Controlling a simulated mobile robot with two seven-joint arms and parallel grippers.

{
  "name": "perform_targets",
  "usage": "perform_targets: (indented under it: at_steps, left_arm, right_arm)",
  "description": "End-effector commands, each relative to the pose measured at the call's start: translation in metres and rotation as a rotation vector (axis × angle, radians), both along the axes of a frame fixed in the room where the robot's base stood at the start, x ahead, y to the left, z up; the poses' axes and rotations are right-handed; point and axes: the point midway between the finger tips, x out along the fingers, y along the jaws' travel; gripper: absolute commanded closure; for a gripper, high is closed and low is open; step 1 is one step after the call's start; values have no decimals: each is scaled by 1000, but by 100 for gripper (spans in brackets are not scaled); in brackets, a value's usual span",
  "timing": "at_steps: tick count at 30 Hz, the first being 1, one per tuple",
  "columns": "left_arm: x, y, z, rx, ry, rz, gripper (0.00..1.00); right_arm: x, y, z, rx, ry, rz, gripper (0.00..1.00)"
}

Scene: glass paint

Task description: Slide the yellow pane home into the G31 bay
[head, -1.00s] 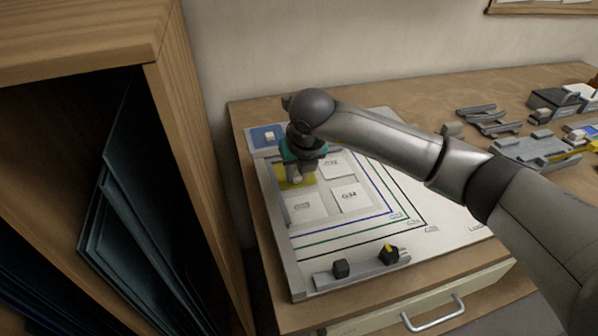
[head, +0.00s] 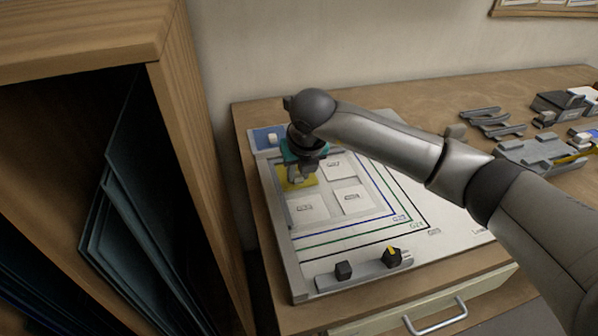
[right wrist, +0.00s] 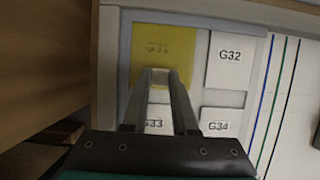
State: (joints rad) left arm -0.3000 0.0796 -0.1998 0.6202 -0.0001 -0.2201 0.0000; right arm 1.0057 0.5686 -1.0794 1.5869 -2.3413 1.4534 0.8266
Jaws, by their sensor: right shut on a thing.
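The yellow pane (head: 284,184) lies over the upper left bay of the white board, beside the G32 bay (head: 336,165). In the right wrist view the yellow pane (right wrist: 160,45) covers the G31 bay, and the G31 label shows faintly through it. Its left edge is close to the board's grey rim. My right gripper (head: 298,180) is shut on the pane's near edge; its fingers (right wrist: 160,78) reach over the G33 bay. I cannot tell whether the pane is fully seated. My left gripper is not in view.
The G33 bay (head: 306,208) and G34 bay (head: 351,198) show white squares. A grey rail with two dark knobs (head: 343,269) runs along the board's front. A wooden cabinet (head: 195,150) stands close at the left. Grey fixtures (head: 540,150) sit at the far right.

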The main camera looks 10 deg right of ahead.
Motion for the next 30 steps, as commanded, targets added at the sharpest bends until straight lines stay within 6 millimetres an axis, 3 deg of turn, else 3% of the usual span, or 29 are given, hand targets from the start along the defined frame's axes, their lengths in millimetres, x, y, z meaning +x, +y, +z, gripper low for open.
perform_targets:
  at_steps: [14,15,24,30]
  left_arm:
    - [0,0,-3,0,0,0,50]
    - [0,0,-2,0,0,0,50]
    - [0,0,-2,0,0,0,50]
    - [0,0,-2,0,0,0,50]
  right_arm:
    - [2,6,2,13,-9,10,100]
    - [2,6,2,12,-8,10,71]
    - [2,4,1,8,-5,7,38]
    - [1,3,1,6,-3,5,38]
